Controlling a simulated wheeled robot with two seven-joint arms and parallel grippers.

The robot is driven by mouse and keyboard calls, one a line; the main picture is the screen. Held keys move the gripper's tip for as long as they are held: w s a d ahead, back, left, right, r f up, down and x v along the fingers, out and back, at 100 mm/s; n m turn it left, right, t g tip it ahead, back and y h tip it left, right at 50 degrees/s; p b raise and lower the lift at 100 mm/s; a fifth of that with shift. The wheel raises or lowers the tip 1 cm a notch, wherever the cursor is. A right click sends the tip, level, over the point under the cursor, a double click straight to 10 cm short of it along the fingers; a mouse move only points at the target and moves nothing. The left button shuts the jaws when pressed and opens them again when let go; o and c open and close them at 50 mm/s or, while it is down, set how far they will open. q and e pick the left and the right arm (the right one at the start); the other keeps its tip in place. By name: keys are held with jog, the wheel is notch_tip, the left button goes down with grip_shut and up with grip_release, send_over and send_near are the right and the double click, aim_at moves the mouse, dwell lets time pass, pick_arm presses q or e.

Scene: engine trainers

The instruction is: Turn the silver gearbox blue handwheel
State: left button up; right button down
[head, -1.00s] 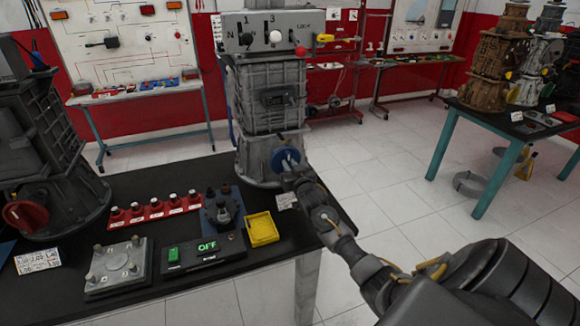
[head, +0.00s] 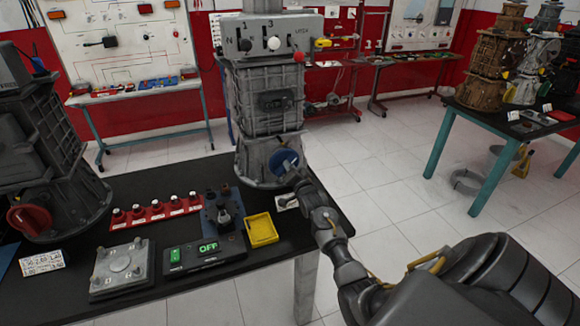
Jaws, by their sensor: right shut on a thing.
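The silver gearbox (head: 264,105) stands upright at the back of the black table. Its blue handwheel (head: 283,160) is low on the front right side of the housing. My right gripper (head: 290,174) reaches in from the lower right and is shut on the blue handwheel, at the wheel's lower right. The fingertips are small and partly hidden by the wrist. My left gripper is not in the view.
A dark gearbox with a red handwheel (head: 30,219) stands at the left.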

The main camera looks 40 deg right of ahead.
jog(key=m+p, duration=0.1)
jog(key=m, duration=0.2)
jog(key=m+p, duration=0.1)
jog(key=m, duration=0.3)
jog(key=f+m+p, duration=0.1)
jog(key=m, duration=0.3)
jog(key=shift+d, duration=0.1)
jog(key=shift+m, duration=0.3)
dwell(0.3)
jog(key=c, duration=1.4)
grip_release()
jog(key=shift+o, duration=0.2)
jog(key=shift+s, duration=0.1)
jog(key=v, duration=1)
jog(key=shift+s+b, duration=0.3)
jog(key=shift+b, duration=0.1)
